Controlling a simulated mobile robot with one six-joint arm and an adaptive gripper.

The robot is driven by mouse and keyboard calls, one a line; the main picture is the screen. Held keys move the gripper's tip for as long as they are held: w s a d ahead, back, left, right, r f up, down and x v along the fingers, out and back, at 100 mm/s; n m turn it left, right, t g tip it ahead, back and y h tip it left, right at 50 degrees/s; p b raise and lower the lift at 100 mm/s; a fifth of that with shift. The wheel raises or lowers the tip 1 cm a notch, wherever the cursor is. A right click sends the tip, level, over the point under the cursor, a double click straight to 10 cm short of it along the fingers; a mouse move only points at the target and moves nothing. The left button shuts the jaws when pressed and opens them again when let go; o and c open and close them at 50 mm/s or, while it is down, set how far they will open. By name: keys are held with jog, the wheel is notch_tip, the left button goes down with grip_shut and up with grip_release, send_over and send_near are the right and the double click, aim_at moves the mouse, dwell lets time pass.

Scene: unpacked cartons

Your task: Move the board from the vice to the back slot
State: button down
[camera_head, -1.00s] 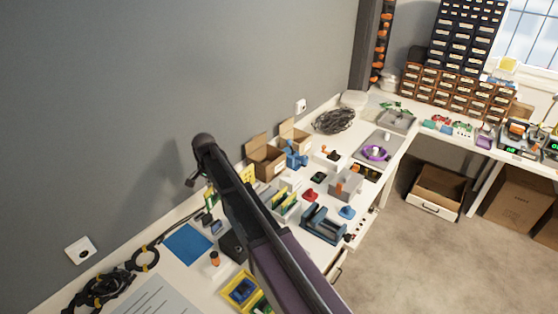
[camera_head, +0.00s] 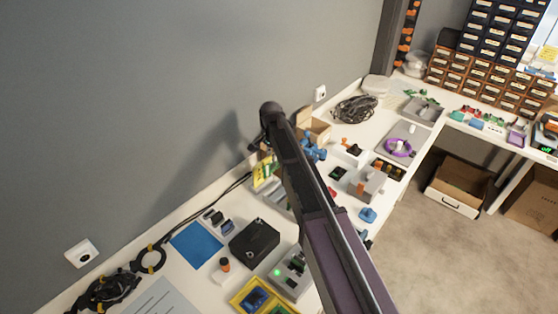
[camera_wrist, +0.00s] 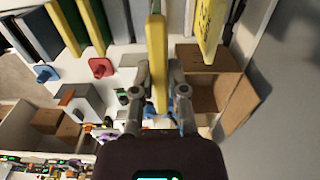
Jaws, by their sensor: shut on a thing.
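In the wrist view my gripper (camera_wrist: 160,92) is shut on a narrow upright board (camera_wrist: 158,55) with a yellow edge. The board extends away from the fingers toward the top of the picture. Its faces are seen nearly edge-on. Other yellow-edged boards (camera_wrist: 92,25) stand to the left of the held one. A blue vice (camera_head: 315,150) stands on the bench in the head view, partly behind my arm. My arm hides the gripper and the held board in the head view. I cannot tell which gap is the back slot.
An open brown carton (camera_wrist: 220,100) lies close right of my gripper. A yellow printed panel (camera_wrist: 207,28) stands beside it. A red piece (camera_wrist: 101,67) and a grey block (camera_wrist: 75,100) are to the left. A black box (camera_head: 254,242) and blue mat (camera_head: 197,243) lie on the bench.

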aim_at(276, 163)
jog(key=shift+w+d, duration=0.1)
jog(key=shift+d, duration=0.15)
jog(key=f+b, duration=0.2)
jog(key=d+f+b, duration=0.1)
jog(key=f+b, duration=0.1)
dwell(0.4)
jog(key=shift+r, duration=0.1)
dwell(0.3)
jog(key=shift+f+b, duration=2.25)
jog(key=shift+f, duration=0.05)
jog(key=shift+f+b, duration=2.3)
jog(key=c, duration=0.6)
grip_release()
